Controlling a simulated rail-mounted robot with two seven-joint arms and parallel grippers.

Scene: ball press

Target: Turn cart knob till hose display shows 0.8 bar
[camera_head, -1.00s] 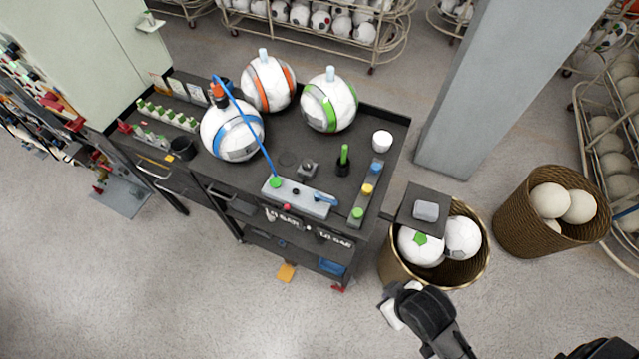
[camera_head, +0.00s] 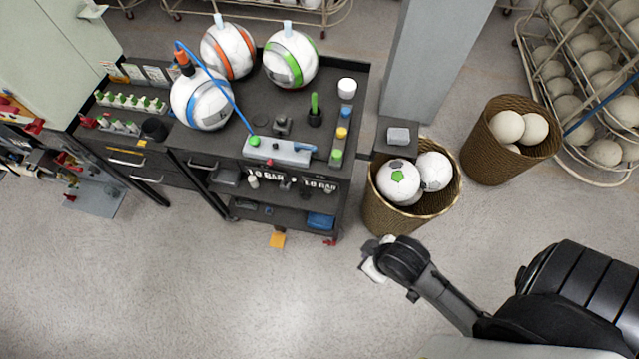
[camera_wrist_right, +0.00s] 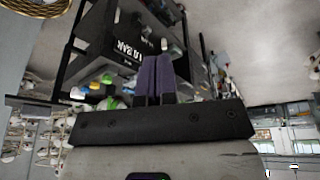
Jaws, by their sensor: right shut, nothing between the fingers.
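The dark cart (camera_head: 340,112) stands at upper left in the head view. A grey box (camera_head: 285,151) with a green fitting lies along its front edge. A blue hose (camera_head: 226,92) runs from this fitting to the blue-striped ball (camera_head: 195,103).
A wicker basket with balls (camera_head: 375,215) stands at the cart's right end, close to my right gripper. Another basket (camera_head: 477,150) is farther right, by a grey pillar (camera_head: 430,60). The floor in front of the cart is mostly clear.

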